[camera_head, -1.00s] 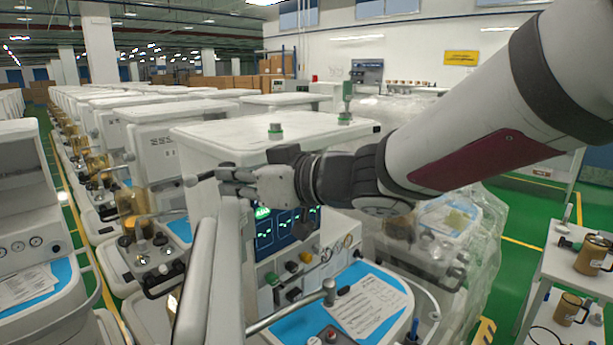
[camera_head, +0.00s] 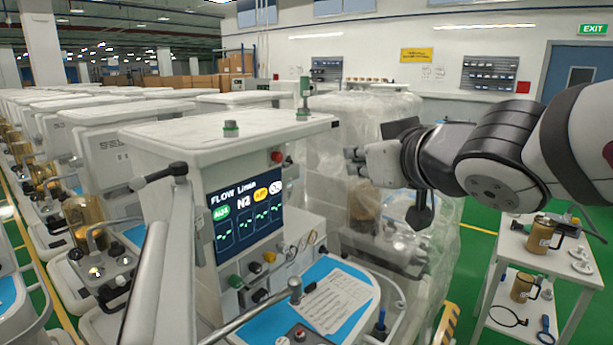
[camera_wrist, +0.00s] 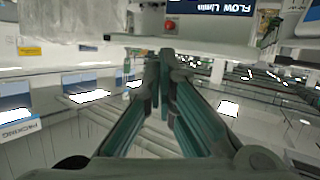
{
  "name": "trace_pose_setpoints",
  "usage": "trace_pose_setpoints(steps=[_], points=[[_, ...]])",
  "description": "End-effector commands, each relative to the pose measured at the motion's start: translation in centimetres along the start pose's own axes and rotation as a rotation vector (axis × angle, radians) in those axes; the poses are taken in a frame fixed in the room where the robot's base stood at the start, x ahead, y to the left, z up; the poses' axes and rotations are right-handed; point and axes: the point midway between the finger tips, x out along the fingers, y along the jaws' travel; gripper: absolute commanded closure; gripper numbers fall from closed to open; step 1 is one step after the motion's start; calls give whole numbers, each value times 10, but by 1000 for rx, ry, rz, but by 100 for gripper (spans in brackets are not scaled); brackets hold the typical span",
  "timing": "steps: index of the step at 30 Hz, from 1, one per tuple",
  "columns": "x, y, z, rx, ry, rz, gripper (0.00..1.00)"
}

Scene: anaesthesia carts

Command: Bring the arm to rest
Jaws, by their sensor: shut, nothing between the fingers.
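My gripper (camera_head: 354,161) is in the head view, right of the nearest anaesthesia cart's screen and in front of the plastic-wrapped cart. It points left at the end of my arm, which comes in from the right edge. It is shut and empty. In the wrist view my gripper (camera_wrist: 161,62) shows its two fingers together in the middle of the picture. The nearest anaesthesia cart (camera_head: 215,135) stands apart from it, with a lit FLOW screen (camera_head: 245,217). Part of that screen (camera_wrist: 228,8) shows upside down in the wrist view.
A cart wrapped in clear plastic (camera_head: 345,110) stands behind my gripper. A white side table (camera_head: 506,255) with brown canisters is at the right. Rows of carts fill the left. Green floor is open between the wrapped cart and the side table.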

Motion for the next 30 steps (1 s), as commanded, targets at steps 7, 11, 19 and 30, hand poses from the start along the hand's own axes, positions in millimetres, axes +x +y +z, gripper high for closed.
trace_pose_setpoints(steps=[7,11,19,30], points=[[-82,71,93,150,-348,311,100],[-127,62,144,239,-546,341,100],[-177,18,193,341,-771,265,100],[-181,14,196,350,-788,255,100]])
